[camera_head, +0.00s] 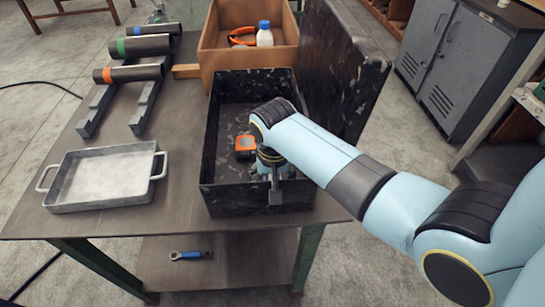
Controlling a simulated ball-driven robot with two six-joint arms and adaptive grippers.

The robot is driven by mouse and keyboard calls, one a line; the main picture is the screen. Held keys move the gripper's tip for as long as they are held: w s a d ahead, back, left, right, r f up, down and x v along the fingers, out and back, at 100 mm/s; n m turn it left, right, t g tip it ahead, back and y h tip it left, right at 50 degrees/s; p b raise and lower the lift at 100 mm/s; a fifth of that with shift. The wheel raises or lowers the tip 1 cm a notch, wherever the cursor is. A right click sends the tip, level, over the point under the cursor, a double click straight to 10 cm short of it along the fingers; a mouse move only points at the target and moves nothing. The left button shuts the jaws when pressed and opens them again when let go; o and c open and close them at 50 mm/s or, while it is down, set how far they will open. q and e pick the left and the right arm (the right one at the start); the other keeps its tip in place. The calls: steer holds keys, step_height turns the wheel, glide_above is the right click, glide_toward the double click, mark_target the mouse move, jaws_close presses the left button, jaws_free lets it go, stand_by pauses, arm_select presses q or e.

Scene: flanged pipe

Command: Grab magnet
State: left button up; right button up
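A small orange block with a dark face (245,146) lies inside the open black box (208,165). It may be the magnet, but it is too small to tell. My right arm comes in from the right and bends down over the box. My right gripper (274,186) points down at the near right part of the box, to the right of and nearer than the orange block. Its fingers are small and partly hidden by my wrist, so I cannot tell whether they are open or hold anything. My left gripper is not in view.
The box's lid (345,75) stands open on the right. A grey metal tray (105,177) sits at the left. Pipes (135,72) rest on grey supports behind it. A wooden crate (225,60) holds a white bottle (264,37). A blue-handled tool (190,255) lies on the lower shelf.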

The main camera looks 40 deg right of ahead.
steer(key=shift+c, duration=0.4)
steer(key=c, duration=1.4)
jaws_close()
